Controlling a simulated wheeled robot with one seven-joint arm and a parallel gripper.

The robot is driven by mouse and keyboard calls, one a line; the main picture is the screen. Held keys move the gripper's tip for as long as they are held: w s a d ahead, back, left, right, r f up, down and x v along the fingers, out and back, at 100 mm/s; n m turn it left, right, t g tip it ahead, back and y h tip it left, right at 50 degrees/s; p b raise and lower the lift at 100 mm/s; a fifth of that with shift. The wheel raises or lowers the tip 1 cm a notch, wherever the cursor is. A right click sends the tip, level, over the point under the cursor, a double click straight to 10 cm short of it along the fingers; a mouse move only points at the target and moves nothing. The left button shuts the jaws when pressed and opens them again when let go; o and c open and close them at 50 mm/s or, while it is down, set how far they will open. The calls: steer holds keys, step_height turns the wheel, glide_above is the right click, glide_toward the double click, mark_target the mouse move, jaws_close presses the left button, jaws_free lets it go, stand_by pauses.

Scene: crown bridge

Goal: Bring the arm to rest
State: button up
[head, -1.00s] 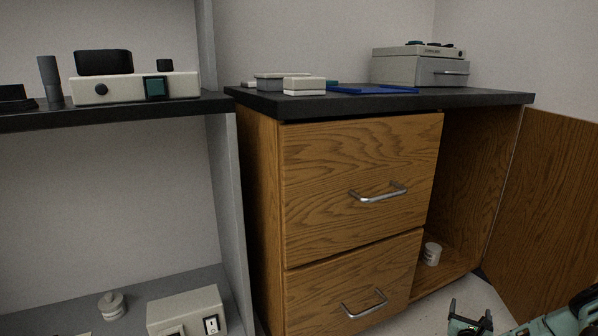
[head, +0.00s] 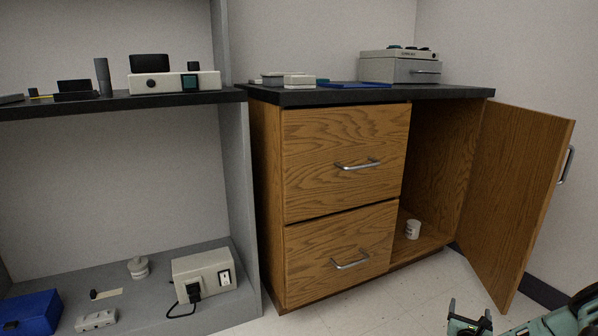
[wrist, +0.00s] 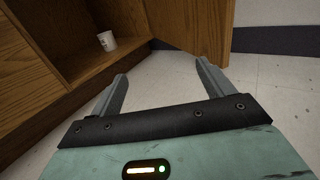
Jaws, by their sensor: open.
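My gripper (head: 470,312) is at the bottom right of the head view, low over the floor in front of the open cabinet. In the wrist view its two grey fingers (wrist: 160,82) stand apart with only floor between them, so it is open and empty. A white cup (head: 412,229) stands upright on the cabinet's bottom shelf (head: 428,243). It also shows in the wrist view (wrist: 107,41), beyond the left finger and apart from it.
The open wooden door (head: 518,195) stands to the right, near my arm. Two closed drawers (head: 345,165) are left of the opening. The floor (head: 390,300) in front is clear. A grey shelf unit (head: 240,190) holding devices stands at left.

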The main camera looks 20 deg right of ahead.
steer(key=w+a+r+n+t+y+p, duration=0.1)
steer(key=w+a+r+n+t+y, duration=0.3)
steer(key=w+a+r+n+y, duration=0.45)
steer(key=w+a+r+n+t+y+p, duration=0.2)
steer(key=w+a+r+n+t+y, duration=0.35)
steer(key=w+a+r+y, duration=0.6)
steer(key=s+a+r+n+g+y+p, duration=0.1)
steer(key=s+a+r+n+g+y, duration=0.35)
steer(key=a, duration=0.65)
steer(key=s+a+r+n+g+y+p, duration=0.1)
steer(key=s+a+r+n+g+y, duration=0.15)
steer(key=a+r+n+g, duration=0.65)
steer(key=s+a+r+n+g+y, duration=0.2)
steer(key=s+a+n+g+y, duration=0.15)
steer(key=a, duration=0.95)
steer(key=s+a+r+n+g+h+p, duration=0.1)
steer(key=s+a+r+n+g+h, duration=0.2)
steer(key=s+a+n+g, duration=0.45)
steer(key=s+a+r+n+g+h+p, duration=0.2)
steer(key=s+n+h, duration=0.15)
steer(key=s, duration=0.65)
steer(key=s+d+r+n+t+h+p, duration=0.35)
steer(key=s+r+n+t+h, duration=0.3)
steer(key=s+n+h, duration=0.4)
step_height(320, 180, up, 38)
steer(key=s+n+y+p, duration=0.1)
steer(key=p, duration=3.6)
steer(key=shift+s+d+g+p, duration=0.3)
steer(key=shift+g+p, duration=0.05)
steer(key=shift+g, duration=0.1)
